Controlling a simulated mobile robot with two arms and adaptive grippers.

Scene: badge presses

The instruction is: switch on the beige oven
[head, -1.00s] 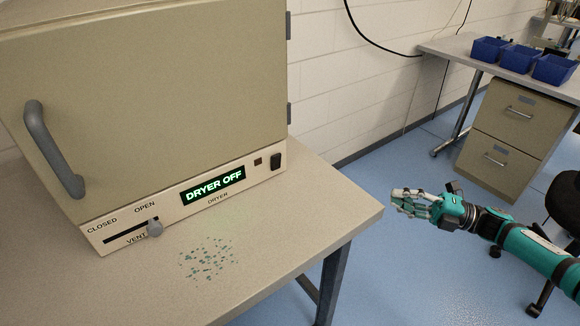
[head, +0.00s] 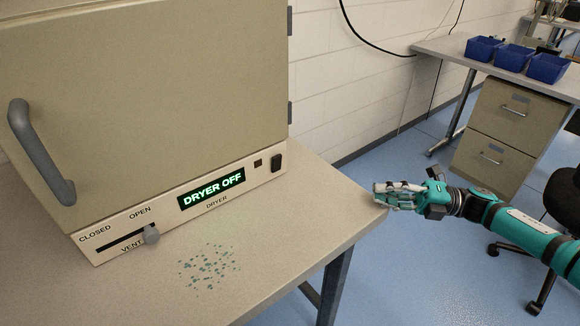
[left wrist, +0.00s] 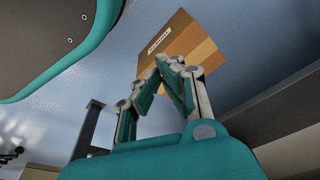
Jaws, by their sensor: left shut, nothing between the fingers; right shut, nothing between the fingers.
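The beige oven (head: 150,90) stands on the table at the left of the head view, its door closed. Its display (head: 212,188) reads "DRYER OFF" in green. A black rocker switch (head: 276,163) sits at the right end of the front panel, beside a small dark red square (head: 257,163). The vent slider knob (head: 151,235) is at the "OPEN" end of its slot. My right gripper (head: 378,193) is shut and empty at the table's right edge, right of the switch and apart from it. My left gripper (left wrist: 170,65) is shut and empty in the left wrist view, away from the oven.
Greenish specks (head: 208,266) lie on the table (head: 300,235) before the oven. At the back right, another table (head: 440,46) holds blue bins (head: 514,56) above a drawer cabinet (head: 505,130). A dark chair (head: 563,195) stands at the right. Blue floor lies between.

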